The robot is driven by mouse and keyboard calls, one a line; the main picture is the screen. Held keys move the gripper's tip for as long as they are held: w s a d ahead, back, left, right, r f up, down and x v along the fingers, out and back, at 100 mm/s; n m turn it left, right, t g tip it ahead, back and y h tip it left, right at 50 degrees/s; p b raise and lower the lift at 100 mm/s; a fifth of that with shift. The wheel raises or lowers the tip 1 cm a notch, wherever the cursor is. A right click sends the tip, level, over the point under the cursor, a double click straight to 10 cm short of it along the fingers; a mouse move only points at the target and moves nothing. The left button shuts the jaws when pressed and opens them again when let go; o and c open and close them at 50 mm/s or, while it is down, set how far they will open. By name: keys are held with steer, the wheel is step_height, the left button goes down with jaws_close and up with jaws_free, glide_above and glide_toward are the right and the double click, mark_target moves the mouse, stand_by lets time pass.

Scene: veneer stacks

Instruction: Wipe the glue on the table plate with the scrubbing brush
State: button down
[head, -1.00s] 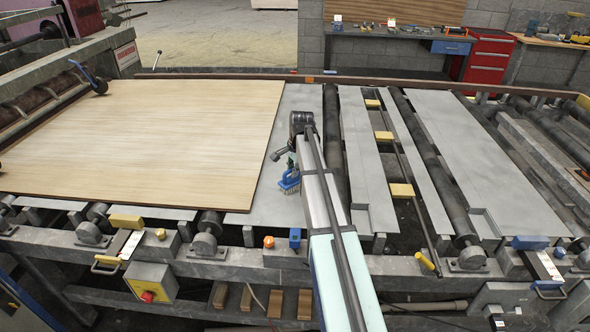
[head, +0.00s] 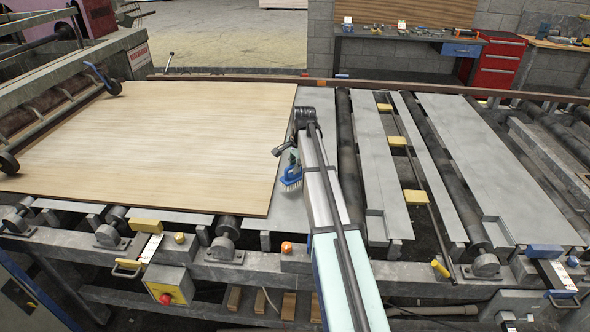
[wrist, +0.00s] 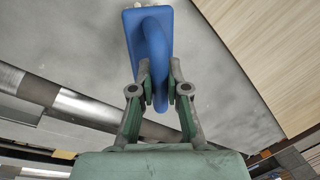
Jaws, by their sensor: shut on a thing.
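The scrubbing brush (head: 291,178) is blue with pale bristles pointing down. My gripper (head: 294,160) is shut on its handle and holds it over the grey table plate (head: 315,130), close to the right edge of the veneer sheet. In the wrist view, my gripper (wrist: 160,88) has its two fingers around the blue loop handle of the brush (wrist: 152,35). The grey plate (wrist: 225,100) lies below. I cannot tell whether the bristles touch the plate. No glue can be made out; the brush and arm hide part of the plate.
A large wooden veneer sheet (head: 150,140) lies left of the brush. A dark roller (head: 346,150) runs just right of my arm. More grey plates (head: 480,160) and rollers lie farther right. Yellow blocks (head: 398,142) sit between plates. A workbench (head: 385,45) stands behind.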

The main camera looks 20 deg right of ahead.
steer(key=shift+r+p, duration=0.95)
steer(key=shift+r, duration=1.1)
steer(key=shift+d+f+b, duration=0.1)
steer(key=shift+f+b, duration=0.05)
steer(key=shift+b, duration=0.15)
